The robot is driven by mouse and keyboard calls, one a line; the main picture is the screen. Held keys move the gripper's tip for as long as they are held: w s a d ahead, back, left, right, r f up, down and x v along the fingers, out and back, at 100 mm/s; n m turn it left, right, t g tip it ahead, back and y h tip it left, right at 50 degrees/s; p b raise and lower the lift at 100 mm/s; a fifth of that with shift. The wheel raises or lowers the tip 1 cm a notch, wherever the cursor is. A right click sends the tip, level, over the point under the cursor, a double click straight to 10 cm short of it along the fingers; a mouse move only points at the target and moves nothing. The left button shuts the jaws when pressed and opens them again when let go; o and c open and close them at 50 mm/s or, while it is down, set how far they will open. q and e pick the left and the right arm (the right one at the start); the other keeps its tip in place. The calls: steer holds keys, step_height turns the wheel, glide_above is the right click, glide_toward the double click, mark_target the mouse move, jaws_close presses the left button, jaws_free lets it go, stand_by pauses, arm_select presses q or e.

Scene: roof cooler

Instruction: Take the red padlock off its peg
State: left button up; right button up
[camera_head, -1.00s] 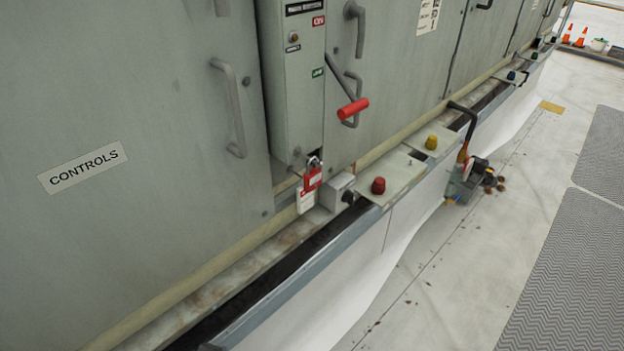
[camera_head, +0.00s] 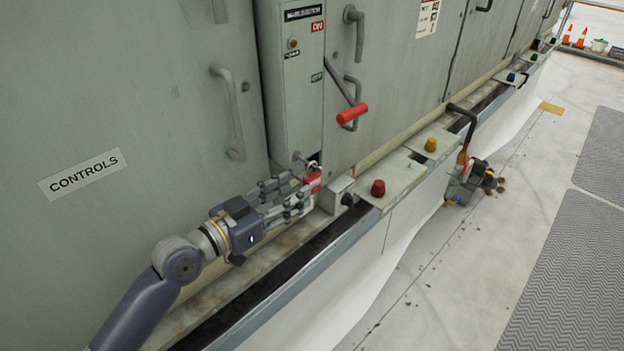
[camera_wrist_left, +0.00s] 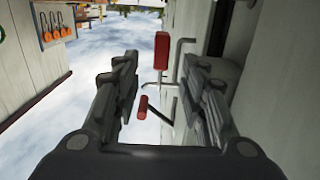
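The red padlock (camera_head: 313,181) hangs by its shackle at the lower end of the grey switch box (camera_head: 290,95). My left gripper (camera_head: 297,190) reaches in from the lower left, its fingertips close to the padlock and partly covering it. In the left wrist view the left gripper (camera_wrist_left: 160,68) has its two fingers spread apart. A red block, apparently the padlock (camera_wrist_left: 161,50), shows in the gap between them; I cannot tell whether either finger touches it. The peg is not clearly visible. My right gripper is not in view.
A red-gripped lever (camera_head: 352,111) and a door handle (camera_head: 354,88) stick out above and right of the padlock. A small grey box (camera_head: 336,192) sits close to its right. A red knob (camera_head: 378,187) and a yellow knob (camera_head: 431,144) stand along the ledge.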

mark_target(305, 184)
arm_select(q)
steer(key=shift+x, duration=0.85)
steer(key=p+x, duration=0.1)
steer(key=x, duration=0.3)
steer(key=shift+w, duration=0.1)
steer(key=shift+w+d+f+p, duration=0.2)
steer(key=shift+w+d+p, duration=0.1)
steer(key=shift+w+d, duration=0.05)
jaws_close()
